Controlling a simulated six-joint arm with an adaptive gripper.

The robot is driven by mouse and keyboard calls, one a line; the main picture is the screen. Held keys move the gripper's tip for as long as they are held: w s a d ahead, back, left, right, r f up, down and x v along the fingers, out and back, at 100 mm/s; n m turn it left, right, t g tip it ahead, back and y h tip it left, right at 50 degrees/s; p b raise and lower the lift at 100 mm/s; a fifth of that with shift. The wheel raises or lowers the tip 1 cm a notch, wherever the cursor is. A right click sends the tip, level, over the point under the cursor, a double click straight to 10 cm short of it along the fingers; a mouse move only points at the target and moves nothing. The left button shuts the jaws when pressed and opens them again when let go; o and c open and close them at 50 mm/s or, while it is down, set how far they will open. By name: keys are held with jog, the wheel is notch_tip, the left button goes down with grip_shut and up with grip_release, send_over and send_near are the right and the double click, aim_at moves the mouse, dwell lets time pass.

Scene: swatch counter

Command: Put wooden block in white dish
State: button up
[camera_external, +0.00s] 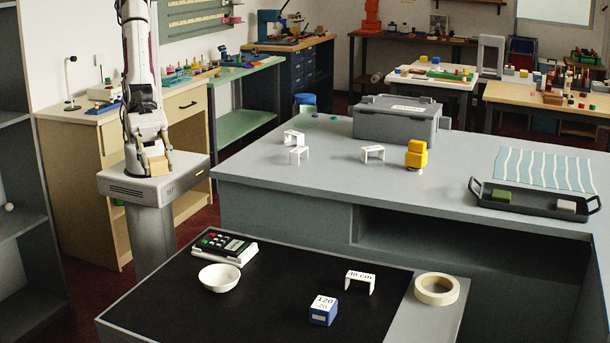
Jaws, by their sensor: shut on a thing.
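The wooden block (158,166) is small and light tan. It sits between the fingertips of my gripper (154,161), which is shut on it. My gripper points down at the upper left and shows in front of the grey pedestal top. The white dish (220,283) is a round, shallow bowl on the black mat at the lower left. It looks empty. My gripper and the block are well apart from the dish, above and left of it in the picture.
A card terminal (224,247) lies just behind the dish. A blue block marked 120 (323,311), a white sign (360,282) and a tape roll (437,289) are to its right. Behind, the grey counter (300,185) holds a yellow object (416,155) and a black tray (530,203).

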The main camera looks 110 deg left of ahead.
jog(key=w+d+f+n, duration=0.1)
jog(key=w+d+f, duration=0.1)
jog(key=d+f, duration=0.4)
jog(key=n+t+y, duration=0.4)
jog(key=n+y, duration=0.4)
jog(key=y, duration=0.1)
send_over(201, 278)
jog(key=shift+f, duration=3.7)
jog(key=shift+f+g, duration=0.1)
jog(key=shift+g, duration=0.2)
jog(key=shift+f, duration=3.05)
jog(key=shift+f, duration=1.9)
